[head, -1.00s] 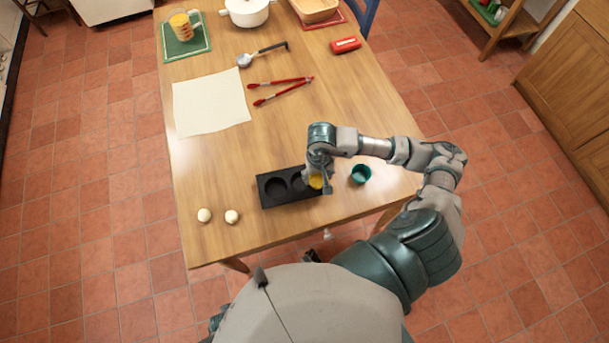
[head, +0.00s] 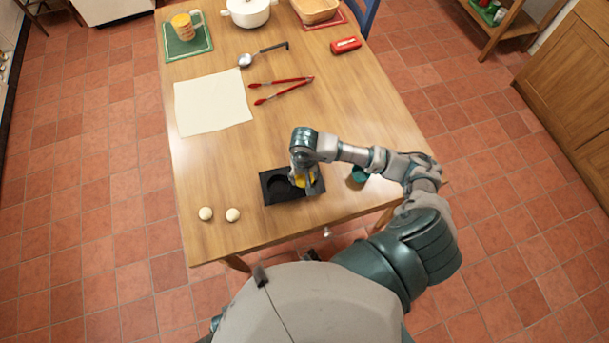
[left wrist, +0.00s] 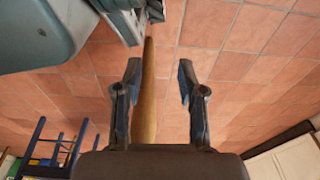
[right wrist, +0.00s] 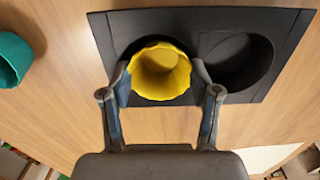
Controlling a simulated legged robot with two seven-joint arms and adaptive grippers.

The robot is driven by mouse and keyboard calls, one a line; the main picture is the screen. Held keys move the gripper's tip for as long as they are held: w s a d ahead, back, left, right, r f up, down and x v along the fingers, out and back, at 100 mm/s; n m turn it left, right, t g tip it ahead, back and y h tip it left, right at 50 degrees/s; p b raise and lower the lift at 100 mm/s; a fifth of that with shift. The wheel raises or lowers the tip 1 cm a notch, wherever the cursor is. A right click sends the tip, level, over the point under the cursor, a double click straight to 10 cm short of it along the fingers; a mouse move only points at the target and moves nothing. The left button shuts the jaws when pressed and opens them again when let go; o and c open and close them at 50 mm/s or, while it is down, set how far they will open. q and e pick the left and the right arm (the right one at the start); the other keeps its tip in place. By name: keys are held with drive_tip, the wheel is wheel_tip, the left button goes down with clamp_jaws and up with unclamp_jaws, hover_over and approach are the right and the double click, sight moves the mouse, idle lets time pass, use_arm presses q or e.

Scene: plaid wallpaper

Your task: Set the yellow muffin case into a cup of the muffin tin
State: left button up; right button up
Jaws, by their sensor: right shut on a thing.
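The yellow muffin case (head: 306,181) is held by my right gripper (head: 308,187) at the right part of the black muffin tin (head: 279,202). In the right wrist view the yellow case (right wrist: 160,84) sits between the two fingers of my right gripper (right wrist: 165,88), which are shut on its sides. It overlaps one cup of the tin (right wrist: 282,60) and hides most of it; I cannot tell how deep it is. The neighbouring cup (right wrist: 236,62) is empty. My left gripper (left wrist: 160,88) is open and empty over the floor, beside the table edge.
A teal case (head: 358,175) stands right of the tin, partly behind my right arm. Two pale balls (head: 219,214) lie left of it. Tongs (head: 285,90), a ladle (head: 262,54) and a cream cloth (head: 212,101) lie farther back. The table between is clear.

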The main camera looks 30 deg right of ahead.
drive_tip(key=shift+s+a+f, duration=0.15)
drive_tip(key=shift+a+f, duration=0.15)
drive_tip(key=shift+c, duration=0.6)
use_arm(q)
drive_tip(key=shift+w+a+r, duration=0.15)
drive_tip(key=shift+w+r, duration=0.25)
drive_tip(key=shift+w, duration=0.05)
use_arm(e)
drive_tip(key=shift+f, duration=0.15)
drive_tip(key=shift+s+b, duration=0.1)
drive_tip(key=shift+b, duration=0.2)
drive_tip(key=shift+s+f, duration=0.1)
drive_tip(key=shift+f, duration=0.2)
drive_tip(key=o, duration=1)
drive_tip(key=shift+c, duration=0.2)
drive_tip(key=shift+o, duration=0.3)
drive_tip(key=shift+w+d, duration=0.1)
drive_tip(key=shift+w, duration=0.2)
use_arm(q)
drive_tip(key=shift+w+d+r, duration=0.2)
drive_tip(key=shift+w+r, duration=0.4)
drive_tip(key=shift+r, duration=0.1)
use_arm(e)
drive_tip(key=shift+r, duration=0.1)
